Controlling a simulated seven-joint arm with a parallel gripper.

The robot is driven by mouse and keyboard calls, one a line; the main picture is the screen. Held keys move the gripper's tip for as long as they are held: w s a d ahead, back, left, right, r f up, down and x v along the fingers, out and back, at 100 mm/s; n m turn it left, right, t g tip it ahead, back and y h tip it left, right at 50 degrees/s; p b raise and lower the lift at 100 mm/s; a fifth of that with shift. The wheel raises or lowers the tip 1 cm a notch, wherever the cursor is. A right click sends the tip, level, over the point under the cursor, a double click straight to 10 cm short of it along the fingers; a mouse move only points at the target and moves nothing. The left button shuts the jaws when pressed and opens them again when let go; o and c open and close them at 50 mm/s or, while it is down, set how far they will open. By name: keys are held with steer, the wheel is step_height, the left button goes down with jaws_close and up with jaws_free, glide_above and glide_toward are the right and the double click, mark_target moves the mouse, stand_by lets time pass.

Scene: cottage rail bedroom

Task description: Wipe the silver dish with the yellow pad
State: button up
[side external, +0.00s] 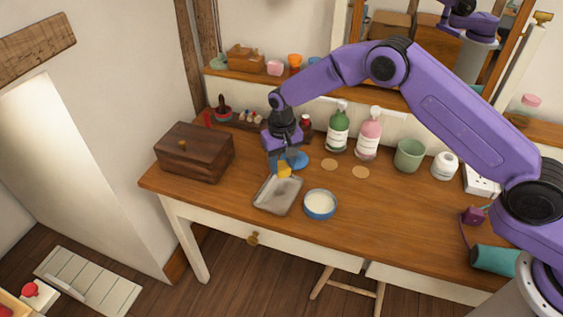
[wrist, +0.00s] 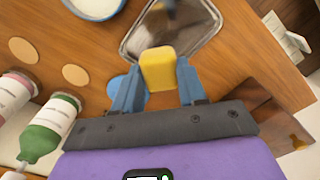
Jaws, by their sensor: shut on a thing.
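The yellow pad (wrist: 158,69) is between the blue fingers of my gripper (wrist: 158,84) in the wrist view. In the side view the pad (side external: 284,170) shows below my gripper (side external: 286,163), over the far end of the silver dish. The silver dish (side external: 273,197) is a shallow rectangular tray lying flat on the desk; it also shows in the wrist view (wrist: 205,20). A greyish smudge (side external: 284,187) shows on its surface. My gripper is shut on the pad. I cannot tell whether the pad touches the dish.
A round blue tin (side external: 320,206) with white contents stands right of the dish. A wooden box (side external: 195,153) stands to the left. Green (side external: 338,130) and pink (side external: 368,136) bottles stand behind, with two tan discs nearer. A blue round thing (side external: 299,160) lies behind my gripper.

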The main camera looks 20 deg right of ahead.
steer(key=shift+f, duration=2.75)
steer(key=shift+s+a+f, duration=0.35)
steer(key=shift+a+f, duration=0.05)
steer(key=shift+f, duration=0.1)
steer(key=shift+s+a, duration=0.7)
steer(key=shift+a, duration=0.2)
steer(key=shift+w+d, duration=1)
steer(key=shift+d, duration=0.25)
steer(key=shift+w+r, duration=0.1)
steer(key=shift+r, duration=3.9)
steer(key=shift+d, duration=0.15)
